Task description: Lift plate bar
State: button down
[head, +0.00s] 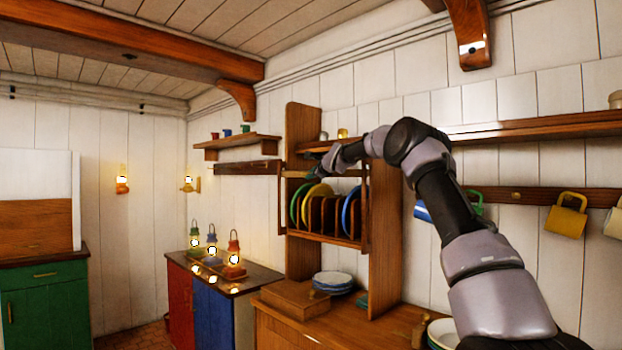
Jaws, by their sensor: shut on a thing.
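The plate rack (377,240) is a wooden frame on the back wall. It holds green and yellow plates (318,190) at the left and blue plates (350,212) at the right, standing on edge between wooden dividers. The plate bar (295,174) is a thin brown bar across the front of the rack, near the plates' top edges. My gripper (313,174) is at this bar, small and dark in the head view, and is shut on it. My wrist and fingers hide part of the bar, and the fingertips are hard to make out.
A wooden box (295,298) and stacked bowls (333,282) stand on the counter (290,338) below the rack. Several mugs, one yellow (566,215), hang from a rail at right. Lit lanterns (234,258) stand on the left cabinet. My arm crosses the right side.

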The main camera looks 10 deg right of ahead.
jog(key=shift+r, duration=0.45)
jog(key=c, duration=0.8)
grip_release()
jog(key=shift+c, duration=0.2)
jog(key=shift+f, duration=0.1)
jog(key=shift+s+d, duration=0.15)
jog(key=shift+s, duration=0.1)
jog(key=v, duration=1)
jog(key=shift+s, duration=0.15)
